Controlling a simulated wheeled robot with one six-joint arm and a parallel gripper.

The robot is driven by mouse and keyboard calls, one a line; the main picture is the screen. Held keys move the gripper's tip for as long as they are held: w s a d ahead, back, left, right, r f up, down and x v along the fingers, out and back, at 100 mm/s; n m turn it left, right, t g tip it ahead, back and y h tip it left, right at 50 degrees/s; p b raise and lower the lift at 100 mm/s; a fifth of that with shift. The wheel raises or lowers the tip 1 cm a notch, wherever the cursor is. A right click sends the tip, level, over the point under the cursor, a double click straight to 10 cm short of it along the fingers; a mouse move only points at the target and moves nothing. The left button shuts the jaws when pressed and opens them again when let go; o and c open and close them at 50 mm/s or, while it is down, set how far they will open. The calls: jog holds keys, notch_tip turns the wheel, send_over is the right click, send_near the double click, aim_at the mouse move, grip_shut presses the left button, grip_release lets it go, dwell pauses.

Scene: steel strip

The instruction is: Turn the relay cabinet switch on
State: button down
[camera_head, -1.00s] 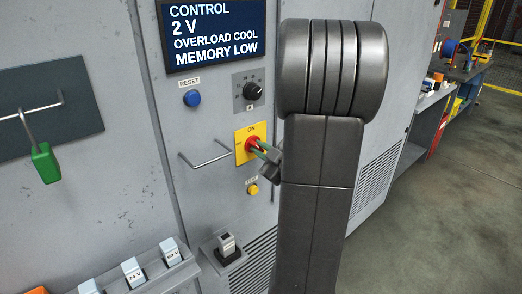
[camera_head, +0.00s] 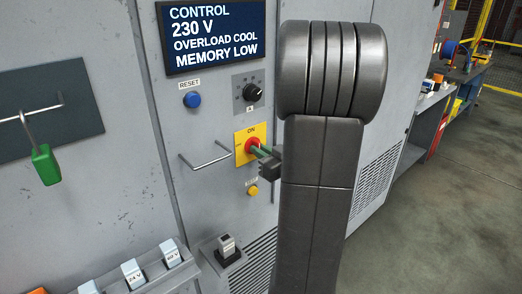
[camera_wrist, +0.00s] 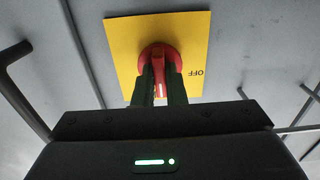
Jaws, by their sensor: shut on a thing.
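The relay cabinet switch (camera_head: 252,147) is a red rotary handle on a yellow plate (camera_head: 243,135) marked ON at the top. In the wrist view the red handle (camera_wrist: 158,64) sits between my gripper's two green-tipped fingers (camera_wrist: 159,92), which are shut on it. The word OFF shows on the plate (camera_wrist: 190,30) at the right of the handle there. In the head view my gripper (camera_head: 263,152) reaches the handle from the right, and my arm hides part of the cabinet. The display (camera_head: 212,35) reads CONTROL, 230 V, OVERLOAD COOL, MEMORY LOW.
A metal bar handle (camera_head: 205,158) sticks out left of the switch. A blue RESET button (camera_head: 192,99) and black dial (camera_head: 252,92) are above, a yellow button (camera_head: 252,190) below. A green padlock (camera_head: 45,164) hangs at left. Labelled blocks (camera_head: 133,273) stand lower left.

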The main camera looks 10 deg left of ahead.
dwell(0.3)
jog(key=c, duration=1.5)
grip_release()
jog(key=b+v, duration=0.2)
jog(key=v, duration=1.1)
jog(key=shift+s+d, duration=0.25)
jog(key=shift+d, duration=0.05)
jog(key=shift+w+a, duration=0.1)
